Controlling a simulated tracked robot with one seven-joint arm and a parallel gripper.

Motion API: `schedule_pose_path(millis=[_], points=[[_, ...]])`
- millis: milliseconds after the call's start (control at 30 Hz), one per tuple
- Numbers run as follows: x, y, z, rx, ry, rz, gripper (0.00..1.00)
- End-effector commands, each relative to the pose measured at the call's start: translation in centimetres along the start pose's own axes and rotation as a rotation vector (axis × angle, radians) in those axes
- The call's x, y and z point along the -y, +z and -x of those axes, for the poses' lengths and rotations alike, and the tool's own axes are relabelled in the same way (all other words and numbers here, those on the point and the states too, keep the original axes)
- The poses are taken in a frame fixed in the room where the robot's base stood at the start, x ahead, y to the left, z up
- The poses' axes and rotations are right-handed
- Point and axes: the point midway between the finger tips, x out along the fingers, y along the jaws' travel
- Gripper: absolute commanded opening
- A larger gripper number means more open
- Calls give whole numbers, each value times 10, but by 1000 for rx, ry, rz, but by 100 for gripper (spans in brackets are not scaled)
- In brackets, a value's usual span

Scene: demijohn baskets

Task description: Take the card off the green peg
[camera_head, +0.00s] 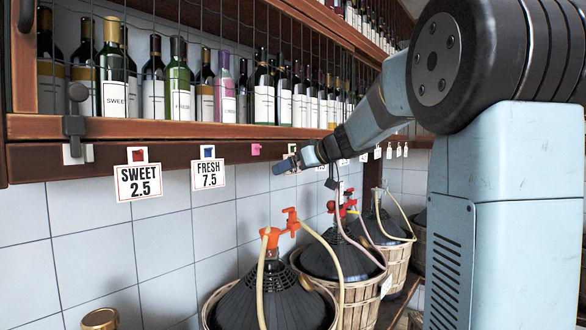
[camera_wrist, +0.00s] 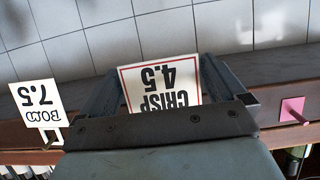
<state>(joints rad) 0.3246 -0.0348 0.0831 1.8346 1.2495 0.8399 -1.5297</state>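In the wrist view, upside down, a white card (camera_wrist: 160,83) with a red border reads "CRISP 4.5". It lies between the two fingers of my gripper (camera_wrist: 162,66). The fingers are spread wide, one beside each side edge of the card; I cannot tell whether they touch it. The peg behind this card is hidden by my gripper. In the head view my gripper (camera_head: 284,166) is at the shelf's front board, right of a bare pink peg (camera_head: 256,149).
A "SWEET 2.5" card (camera_head: 138,182) hangs on a red peg and a "FRESH 7.5" card (camera_head: 208,174) on a blue one. Wine bottles (camera_head: 180,90) stand behind wires above. Demijohn baskets (camera_head: 357,300) with taps and hoses stand below my gripper.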

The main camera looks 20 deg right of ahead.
Motion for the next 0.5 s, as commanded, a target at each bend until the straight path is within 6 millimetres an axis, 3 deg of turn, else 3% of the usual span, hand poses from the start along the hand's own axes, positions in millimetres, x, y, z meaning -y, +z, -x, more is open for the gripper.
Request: schedule_pose_path(millis=[400, 500], points=[[0, 0, 0, 0, -1, 0, 58], [1, -1, 0, 0, -1, 1, 58]])
